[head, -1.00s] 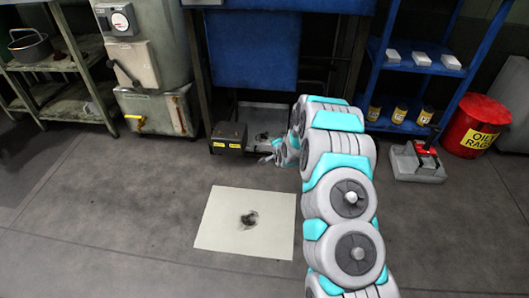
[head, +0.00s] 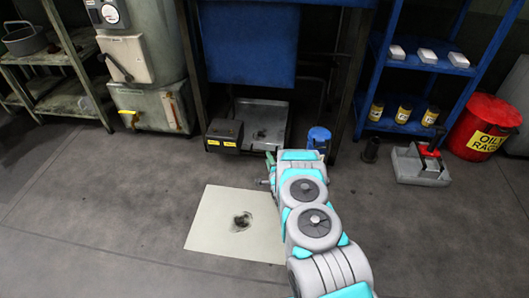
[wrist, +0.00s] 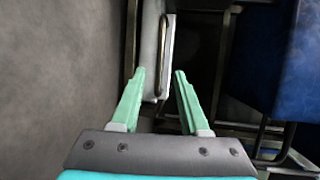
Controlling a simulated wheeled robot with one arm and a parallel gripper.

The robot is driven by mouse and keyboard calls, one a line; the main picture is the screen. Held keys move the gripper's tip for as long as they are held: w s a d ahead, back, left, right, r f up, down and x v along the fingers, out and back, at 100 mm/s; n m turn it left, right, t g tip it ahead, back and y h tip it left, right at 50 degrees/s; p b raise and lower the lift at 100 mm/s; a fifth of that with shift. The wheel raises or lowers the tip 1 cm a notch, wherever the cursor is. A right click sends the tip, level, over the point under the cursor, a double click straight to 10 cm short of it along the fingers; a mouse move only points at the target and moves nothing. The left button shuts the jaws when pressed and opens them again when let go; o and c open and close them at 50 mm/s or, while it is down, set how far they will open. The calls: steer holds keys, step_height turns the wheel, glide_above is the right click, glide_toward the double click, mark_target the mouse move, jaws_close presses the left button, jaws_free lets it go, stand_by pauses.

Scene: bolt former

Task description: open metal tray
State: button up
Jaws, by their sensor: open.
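The metal tray (head: 243,118) is a shallow grey pan low under the blue machine, with a dark patch inside it. My gripper (head: 268,171) is in front of it over the floor, apart from it, with its green fingers partly hidden by my arm. In the wrist view my gripper (wrist: 160,72) is open and empty. Beyond the fingertips is a pale metal front with a long bar handle (wrist: 163,55), which looks like part of the tray. The gap between the fingers lines up roughly with the handle's lower end.
A dark box with yellow labels (head: 224,136) stands left of the tray, and a blue container (head: 319,139) right of it. The blue shelf (head: 425,65) is farther right.

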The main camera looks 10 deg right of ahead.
steer(key=shift+w+a+f, duration=0.1)
steer(key=shift+w+f, duration=0.1)
steer(key=shift+w, duration=0.9)
steer(key=shift+w+a+f, duration=0.15)
steer(key=shift+w+f, duration=0.05)
steer(key=shift+w, duration=0.9)
steer(key=shift+w+a+f, duration=0.1)
steer(key=shift+w+f, duration=0.1)
steer(key=shift+w, duration=0.9)
steer(key=shift+c, duration=0.2)
jaws_close()
